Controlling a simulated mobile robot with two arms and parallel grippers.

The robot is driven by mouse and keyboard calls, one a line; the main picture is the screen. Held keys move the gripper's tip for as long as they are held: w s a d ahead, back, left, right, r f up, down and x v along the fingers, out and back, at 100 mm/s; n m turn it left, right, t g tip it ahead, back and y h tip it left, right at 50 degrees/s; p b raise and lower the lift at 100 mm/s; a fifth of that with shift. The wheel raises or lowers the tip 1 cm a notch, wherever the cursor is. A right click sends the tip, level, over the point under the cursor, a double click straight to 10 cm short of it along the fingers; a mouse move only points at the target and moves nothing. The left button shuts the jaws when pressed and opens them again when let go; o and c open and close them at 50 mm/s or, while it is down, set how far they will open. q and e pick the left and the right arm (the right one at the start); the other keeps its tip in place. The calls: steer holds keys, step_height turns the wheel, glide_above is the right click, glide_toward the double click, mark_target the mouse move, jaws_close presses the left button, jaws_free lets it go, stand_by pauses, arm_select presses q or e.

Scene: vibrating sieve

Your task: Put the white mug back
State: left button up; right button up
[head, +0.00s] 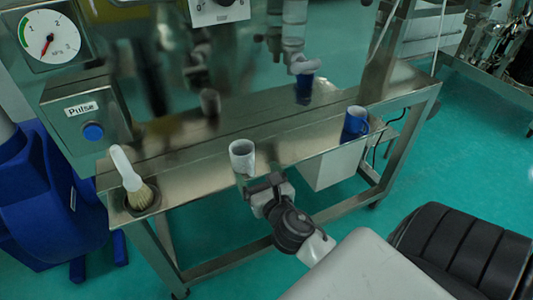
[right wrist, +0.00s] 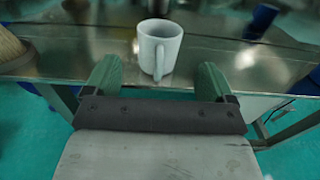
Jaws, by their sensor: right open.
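The white mug (head: 242,157) stands upright on the narrow metal ledge near its front edge. In the right wrist view the mug (right wrist: 157,45) is just beyond my fingers, with its handle turned towards my gripper. My right gripper (head: 264,186) is open in front of the ledge. In the right wrist view its two green fingertips (right wrist: 157,76) are apart, one to each side of the mug's handle line, with nothing between them. The mug is not held. My left gripper is not in view.
A blue mug (head: 354,124) stands farther right on the ledge (head: 290,150). The shiny panel behind reflects the mugs. The ledge between the mugs is clear.

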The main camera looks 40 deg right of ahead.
steer(key=b+v, duration=0.1)
steer(key=v, duration=0.4)
steer(key=s+f+m+g+y, duration=0.1)
steer(key=s+f+m+g, duration=0.3)
steer(key=f, duration=0.8)
steer(key=f+m+g+y, duration=0.15)
steer(key=f+m, duration=0.35)
steer(key=f, duration=0.6)
steer(key=s+f+m+g, duration=0.3)
steer(key=f+m, duration=0.2)
steer(key=f, duration=0.7)
steer(key=s+a+f+m+g+y, duration=0.1)
steer(key=s+f+m+g, duration=0.3)
steer(key=s+f+m, duration=0.4)
steer(key=s+a+f+m+g+y, duration=0.1)
steer(key=s+a+f+m+g, duration=0.3)
steer(key=s, duration=1.2)
step_height(320, 180, down, 6)
steer(key=m, duration=0.4)
steer(key=shift+s+f+m, duration=0.2)
steer(key=shift+m, duration=0.2)
steer(key=shift+a, duration=0.15)
